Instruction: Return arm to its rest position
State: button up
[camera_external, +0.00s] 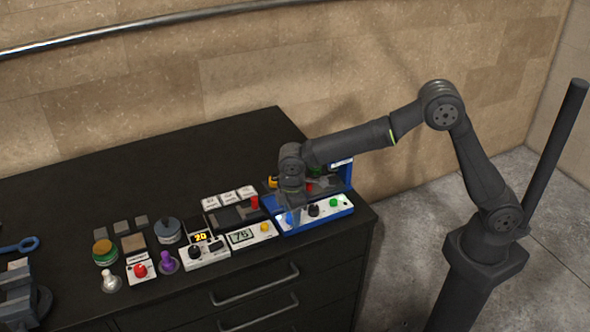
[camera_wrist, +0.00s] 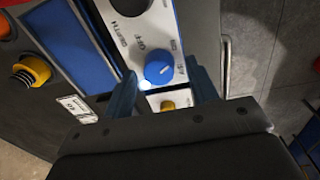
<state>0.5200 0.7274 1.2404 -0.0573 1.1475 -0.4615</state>
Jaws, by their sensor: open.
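My gripper (camera_external: 291,212) is at the right end of the dark bench, low over the front of the blue-framed press panel (camera_external: 325,212). In the wrist view its two fingers (camera_wrist: 165,95) are spread apart. A blue knob (camera_wrist: 159,69) on the white panel shows between and just beyond the fingertips. I cannot tell whether the fingers touch it. My arm reaches in from its base at the right, with the elbow raised. The press behind the gripper is partly hidden by my wrist.
Beside the gripper on the panel are a black knob (camera_external: 314,210) and a green button (camera_external: 334,202). To the left stand a display box (camera_external: 206,250), a red button box (camera_external: 140,268) and a purple joystick (camera_external: 168,262). Drawer handles (camera_external: 255,287) project from the bench front. Space above the bench is clear.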

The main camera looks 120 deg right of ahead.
jog(key=n, duration=0.6)
jog(key=shift+n, duration=0.3)
jog(key=shift+o, duration=0.9)
jog(key=o, duration=0.7)
jog(key=shift+m+t, duration=0.7)
jog(key=shift+m, duration=0.1)
jog(key=d+r, duration=0.1)
jog(key=w+d+r, duration=0.1)
jog(key=d+r, duration=0.1)
jog(key=shift+r, duration=0.1)
jog(key=shift+o, duration=0.8)
jog(key=w+d+r+m+t, duration=0.1)
jog(key=d+r+m+t, duration=0.2)
jog(key=d+r, duration=0.5)
notch_tip(320, 180, up, 3)
jog(key=shift+w+d+r+m+y, duration=0.1)
jog(key=shift+w+d+m+y, duration=0.15)
jog(key=shift+m, duration=0.45)
jog(key=x, duration=0.9)
jog(key=shift+w+f, duration=0.15)
jog(key=shift+f, duration=0.1)
